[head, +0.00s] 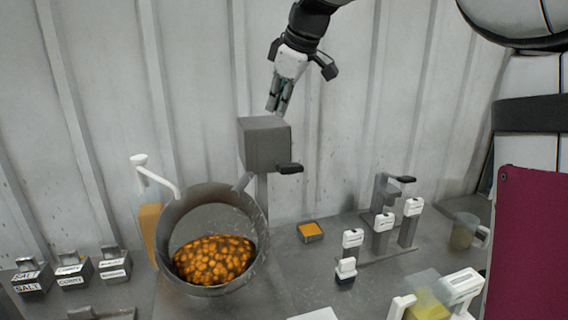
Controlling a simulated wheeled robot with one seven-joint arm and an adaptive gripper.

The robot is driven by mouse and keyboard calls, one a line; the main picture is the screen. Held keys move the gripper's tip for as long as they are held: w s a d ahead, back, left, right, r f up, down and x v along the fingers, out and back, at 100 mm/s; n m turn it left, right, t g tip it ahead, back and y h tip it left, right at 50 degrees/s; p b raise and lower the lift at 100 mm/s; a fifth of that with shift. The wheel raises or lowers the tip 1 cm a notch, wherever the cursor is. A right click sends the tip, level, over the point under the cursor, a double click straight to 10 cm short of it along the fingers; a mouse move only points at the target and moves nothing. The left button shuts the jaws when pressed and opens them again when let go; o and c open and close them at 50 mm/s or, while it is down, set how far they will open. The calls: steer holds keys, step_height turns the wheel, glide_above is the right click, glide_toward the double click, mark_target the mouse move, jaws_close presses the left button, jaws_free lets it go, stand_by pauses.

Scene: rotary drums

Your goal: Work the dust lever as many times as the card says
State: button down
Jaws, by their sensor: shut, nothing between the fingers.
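A grey box (264,145) stands on a post behind the drum, with a short black lever (289,169) sticking out at its lower right. I take this to be the dust lever. My gripper (275,107) is shut and empty, pointing down just above the top of the box; I cannot tell whether it touches it. The grey drum (208,290) is tilted toward me and holds orange-brown pieces (214,260). No readable card shows; a white flat thing (315,314) is cut off at the bottom edge.
Labelled grey containers (72,271) stand at the left, some reading SALT and CURRY. A white-ended crank (140,160) rises left of the drum. A small orange-filled tray (310,232), white-topped holders (382,222) and a clear cup (463,232) stand right. A maroon panel (527,245) blocks the far right.

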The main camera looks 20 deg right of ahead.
steer(key=b, duration=0.4)
glide_above(284, 164)
steer(key=w, duration=0.3)
steer(key=f, duration=0.6)
steer(key=shift+s+f, duration=0.2)
steer(key=shift+f, duration=0.2)
steer(key=shift+s+f+b, duration=0.35)
steer(key=shift+f+b, duration=0.25)
steer(key=shift+f, duration=0.25)
steer(key=shift+f, duration=0.1)
steer(key=shift+s+f, duration=0.1)
steer(key=shift+f, duration=0.15)
steer(key=shift+s+f+b, duration=0.25)
steer(key=shift+f+b, duration=0.5)
steer(key=shift+f, duration=0.3)
steer(key=shift+s+f+b, duration=0.25)
steer(key=shift+f+b, duration=0.5)
steer(key=shift+f, duration=0.25)
stand_by(1.5)
steer(key=shift+r, duration=0.1)
steer(key=shift+w+r+p, duration=0.2)
steer(key=shift+r+p, duration=0.35)
steer(key=shift+r, duration=0.25)
steer(key=shift+w+r+p, duration=0.2)
steer(key=shift+r+p, duration=0.4)
steer(key=shift+r, duration=0.15)
steer(key=shift+w+r+p, duration=0.2)
steer(key=shift+r+p, duration=0.35)
steer(key=shift+r, duration=0.25)
